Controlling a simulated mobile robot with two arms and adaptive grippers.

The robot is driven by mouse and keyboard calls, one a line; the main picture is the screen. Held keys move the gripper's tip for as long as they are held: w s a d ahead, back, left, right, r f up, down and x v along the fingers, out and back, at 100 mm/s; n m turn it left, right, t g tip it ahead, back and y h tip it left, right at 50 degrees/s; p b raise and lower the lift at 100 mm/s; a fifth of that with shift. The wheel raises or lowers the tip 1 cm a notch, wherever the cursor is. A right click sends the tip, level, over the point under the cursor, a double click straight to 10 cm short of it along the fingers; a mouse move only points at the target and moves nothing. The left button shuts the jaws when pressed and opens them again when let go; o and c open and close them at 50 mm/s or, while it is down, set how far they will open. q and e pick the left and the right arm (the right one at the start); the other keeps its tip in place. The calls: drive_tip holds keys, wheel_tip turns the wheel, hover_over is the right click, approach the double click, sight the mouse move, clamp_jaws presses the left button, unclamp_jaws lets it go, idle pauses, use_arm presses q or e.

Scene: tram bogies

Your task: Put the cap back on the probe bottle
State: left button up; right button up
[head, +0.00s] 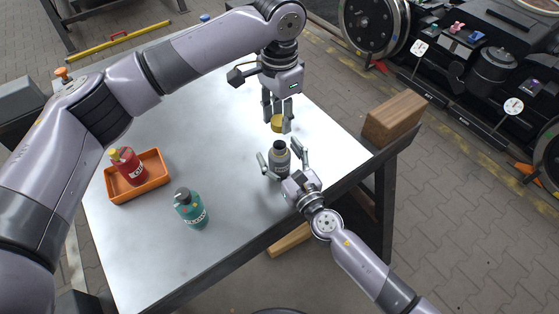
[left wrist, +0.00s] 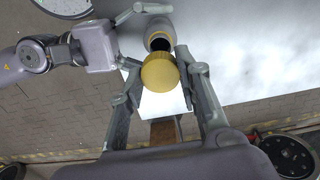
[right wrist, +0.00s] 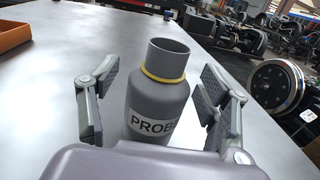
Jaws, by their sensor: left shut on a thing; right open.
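The grey probe bottle (head: 279,158) stands upright and uncapped on the metal table. It has a yellow ring below its neck, and its label shows in the right wrist view (right wrist: 158,108). My right gripper (head: 283,166) is open, with its fingers on either side of the bottle and gaps visible in the right wrist view (right wrist: 150,90). My left gripper (head: 278,118) is shut on the yellow cap (head: 277,124) and holds it above and slightly behind the bottle. In the left wrist view the cap (left wrist: 160,72) partly overlaps the bottle's mouth (left wrist: 160,40).
An orange tray (head: 154,188) holding a red bottle (head: 127,165) is on the left of the table (head: 240,215). A teal bottle (head: 190,208) stands near the front. A wooden block (head: 394,118) sits at the right edge. The table's middle is clear.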

clamp_jaws()
idle(0.8)
